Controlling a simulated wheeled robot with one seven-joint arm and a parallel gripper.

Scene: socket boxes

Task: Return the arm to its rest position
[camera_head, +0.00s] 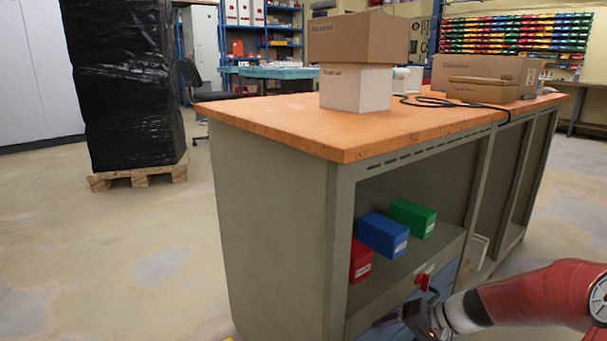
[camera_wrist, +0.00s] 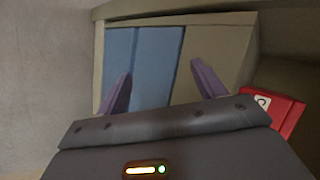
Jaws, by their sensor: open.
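My gripper (camera_head: 388,319) is low at the front of the workbench, at the lower right of the head view, with my red arm reaching in from the right edge. In the wrist view my gripper (camera_wrist: 158,88) shows two purple fingers spread apart with nothing held between them. Beyond the fingers is a pale blue panel or box face (camera_wrist: 145,62) inside a frame; I cannot tell which. A red item with a white mark (camera_wrist: 283,104) is right of the fingers, apart from them.
Red (camera_head: 360,261), blue (camera_head: 382,235) and green (camera_head: 412,217) boxes stand on the workbench (camera_head: 270,205) shelf above my gripper. A red fitting (camera_head: 425,279) is at the shelf's front edge. Cartons (camera_head: 358,38) stand on top. Open floor (camera_head: 130,260) lies left, before a black-wrapped pallet (camera_head: 125,85).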

